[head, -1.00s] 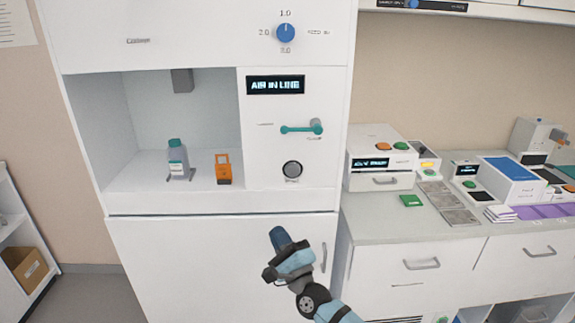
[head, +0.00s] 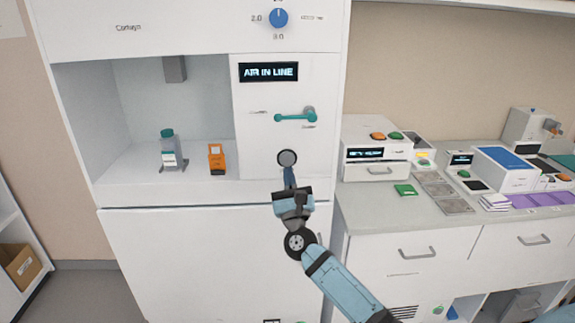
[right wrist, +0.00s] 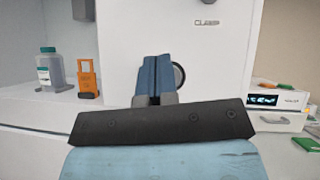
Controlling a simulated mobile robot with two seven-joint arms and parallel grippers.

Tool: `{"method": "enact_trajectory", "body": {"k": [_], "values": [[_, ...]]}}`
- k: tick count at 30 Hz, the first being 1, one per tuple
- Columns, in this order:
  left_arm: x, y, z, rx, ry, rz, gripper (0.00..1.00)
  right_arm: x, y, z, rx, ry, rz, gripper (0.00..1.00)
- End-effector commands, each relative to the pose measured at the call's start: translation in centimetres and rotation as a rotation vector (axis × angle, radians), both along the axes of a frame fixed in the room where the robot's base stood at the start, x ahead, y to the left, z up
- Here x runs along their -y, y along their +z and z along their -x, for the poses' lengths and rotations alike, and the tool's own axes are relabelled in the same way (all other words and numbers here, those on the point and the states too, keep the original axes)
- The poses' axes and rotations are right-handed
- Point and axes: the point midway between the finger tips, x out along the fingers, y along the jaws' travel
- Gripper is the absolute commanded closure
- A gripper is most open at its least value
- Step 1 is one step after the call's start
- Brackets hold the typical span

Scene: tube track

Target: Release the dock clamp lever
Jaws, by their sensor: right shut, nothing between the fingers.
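My right gripper (head: 289,178) is shut and empty, pointing up in front of the panel. It is below the lever and apart from it, overlapping the lower edge of a round dark-rimmed button (head: 287,157). In the right wrist view the shut blue fingers (right wrist: 156,78) partly cover this round part, and a "CLAMP" label (right wrist: 207,23) shows above. The lever itself is out of that view. My left gripper is not in view.
A grey bottle with a green cap (head: 170,152) and an orange holder (head: 216,158) stand in the open bay left of the panel. A counter (head: 385,215) with several devices is at right. The space before the lever is clear.

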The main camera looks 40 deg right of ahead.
Motion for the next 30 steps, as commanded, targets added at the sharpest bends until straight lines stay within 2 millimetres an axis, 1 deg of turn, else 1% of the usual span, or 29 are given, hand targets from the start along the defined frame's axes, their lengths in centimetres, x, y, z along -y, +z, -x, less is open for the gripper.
{"method": "enact_trajectory", "body": {"k": [1, 3, 11, 13, 18, 22, 30], "values": [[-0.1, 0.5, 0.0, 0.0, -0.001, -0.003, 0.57, 0.4, 1.1, -0.8, 0.002, 0.0, 0.001, 1.0], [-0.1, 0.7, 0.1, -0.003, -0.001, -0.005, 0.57, 0.8, 2.1, -1.8, 0.003, -0.001, 0.001, 1.0], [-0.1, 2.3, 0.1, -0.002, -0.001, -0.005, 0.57, 2.6, 5.4, -5.8, 0.002, -0.001, 0.001, 1.0], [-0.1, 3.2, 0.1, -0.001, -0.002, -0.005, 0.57, 2.4, 6.7, -5.9, 0.002, 0.0, -0.001, 1.0], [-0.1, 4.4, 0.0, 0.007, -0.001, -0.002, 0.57, 2.2, 8.4, -6.2, 0.0, -0.001, 0.0, 1.0], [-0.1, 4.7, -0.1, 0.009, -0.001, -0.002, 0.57, 2.2, 8.8, -6.3, 0.0, 0.0, 0.0, 1.0], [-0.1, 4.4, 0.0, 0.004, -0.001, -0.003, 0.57, 2.2, 8.8, -6.3, 0.0, -0.001, 0.001, 1.0]]}}
